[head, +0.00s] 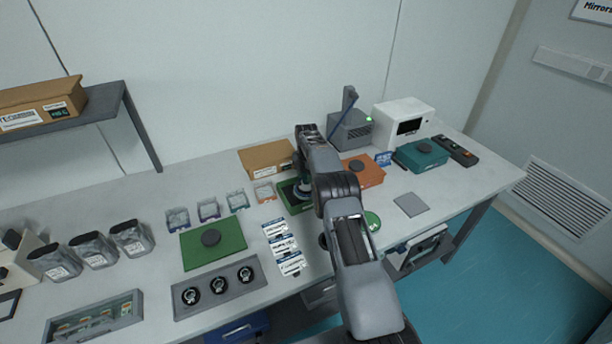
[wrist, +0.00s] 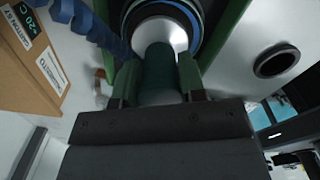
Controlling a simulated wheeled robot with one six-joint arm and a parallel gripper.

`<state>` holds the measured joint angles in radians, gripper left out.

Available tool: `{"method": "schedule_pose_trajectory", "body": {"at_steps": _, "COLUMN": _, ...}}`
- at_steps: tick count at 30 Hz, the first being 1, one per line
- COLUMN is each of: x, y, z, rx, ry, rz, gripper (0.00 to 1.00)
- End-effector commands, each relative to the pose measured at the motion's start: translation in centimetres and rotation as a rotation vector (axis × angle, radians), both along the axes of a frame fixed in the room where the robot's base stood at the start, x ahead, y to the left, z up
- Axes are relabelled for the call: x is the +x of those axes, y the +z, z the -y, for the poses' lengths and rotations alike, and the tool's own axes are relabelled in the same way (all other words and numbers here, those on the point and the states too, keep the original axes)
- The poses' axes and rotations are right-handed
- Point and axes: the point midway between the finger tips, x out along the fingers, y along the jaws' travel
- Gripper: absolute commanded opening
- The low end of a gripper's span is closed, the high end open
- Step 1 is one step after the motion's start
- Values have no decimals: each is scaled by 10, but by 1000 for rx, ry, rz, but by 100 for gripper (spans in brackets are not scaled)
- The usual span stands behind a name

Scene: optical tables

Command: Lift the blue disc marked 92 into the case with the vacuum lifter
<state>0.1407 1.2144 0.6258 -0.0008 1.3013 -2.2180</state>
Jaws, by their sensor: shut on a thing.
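My gripper (wrist: 157,80) is shut on the dark green handle of the vacuum lifter (wrist: 158,62). The lifter's silver cone flares out beyond the fingertips. A round disc with a blue rim (wrist: 192,42) shows around the cone. I cannot read any number on it, nor tell whether the cup grips it. The open green case (wrist: 232,35) has its walls on both sides of the disc. In the head view my gripper and the lifter are over the green case (head: 287,196), partly hidden by my arm.
A cardboard box (head: 266,158) stands behind the case, an orange box (head: 362,173) to its right. A blue coiled hose (wrist: 90,22) runs close to my gripper. White labelled cards (head: 283,246) and a grey tray (head: 180,310) lie in front. A grey pad (head: 411,204) lies right.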

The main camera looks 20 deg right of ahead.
Motion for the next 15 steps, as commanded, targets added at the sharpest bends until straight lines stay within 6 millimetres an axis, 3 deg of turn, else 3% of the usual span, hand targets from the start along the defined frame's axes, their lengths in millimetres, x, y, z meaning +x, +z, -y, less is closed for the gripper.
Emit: {"method": "schedule_pose_trajectory", "body": {"at_steps": 15, "x": 0, "y": -4, "z": 0, "rx": 0, "ry": 0, "rz": 2, "gripper": 7}}
